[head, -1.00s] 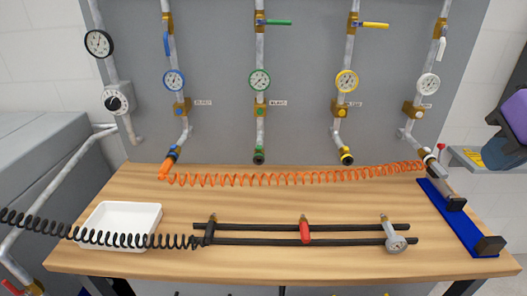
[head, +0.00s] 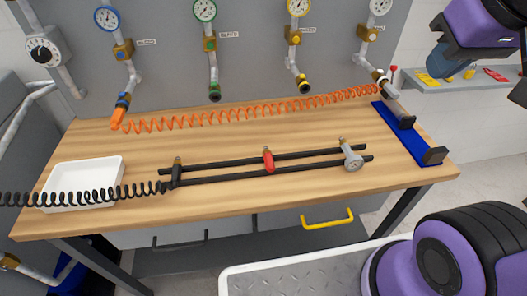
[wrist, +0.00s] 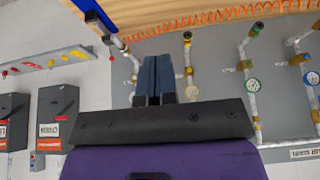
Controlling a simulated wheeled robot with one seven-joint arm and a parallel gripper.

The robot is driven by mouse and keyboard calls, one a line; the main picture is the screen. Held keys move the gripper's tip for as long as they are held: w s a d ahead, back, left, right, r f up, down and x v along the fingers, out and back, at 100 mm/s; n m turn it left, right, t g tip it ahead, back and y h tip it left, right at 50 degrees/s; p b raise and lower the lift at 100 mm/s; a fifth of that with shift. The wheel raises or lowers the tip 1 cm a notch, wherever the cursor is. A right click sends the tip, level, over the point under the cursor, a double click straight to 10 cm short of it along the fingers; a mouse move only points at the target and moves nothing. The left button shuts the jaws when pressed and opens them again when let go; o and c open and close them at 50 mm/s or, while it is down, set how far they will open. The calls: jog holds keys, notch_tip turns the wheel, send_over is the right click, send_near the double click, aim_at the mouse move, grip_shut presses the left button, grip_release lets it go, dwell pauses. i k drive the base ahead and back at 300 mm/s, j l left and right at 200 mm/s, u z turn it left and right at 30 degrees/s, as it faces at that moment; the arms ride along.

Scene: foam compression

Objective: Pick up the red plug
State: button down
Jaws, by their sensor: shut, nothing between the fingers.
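The red plug (head: 268,161) sits across two parallel black rails (head: 215,179) near the middle of the wooden table (head: 232,206), with its brass tip pointing away from me. My gripper (wrist: 155,62) shows in the wrist view with its two dark fingers together and nothing between them. My arm reaches in at the right of the head view, well away from the plug. The wrist view shows the wall and the table's edge upside down, and the plug is not in that view.
A white tray (head: 84,166) is at left. An orange coil (head: 240,110) stretches along the back. A blue rack (head: 400,135) lies at right. The table's front is clear.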

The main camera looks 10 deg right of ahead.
aim_at(268, 157)
jog(key=j, duration=0.6)
jog(key=k+j, duration=0.15)
jog(key=j, duration=1)
jog(key=k+z, duration=0.05)
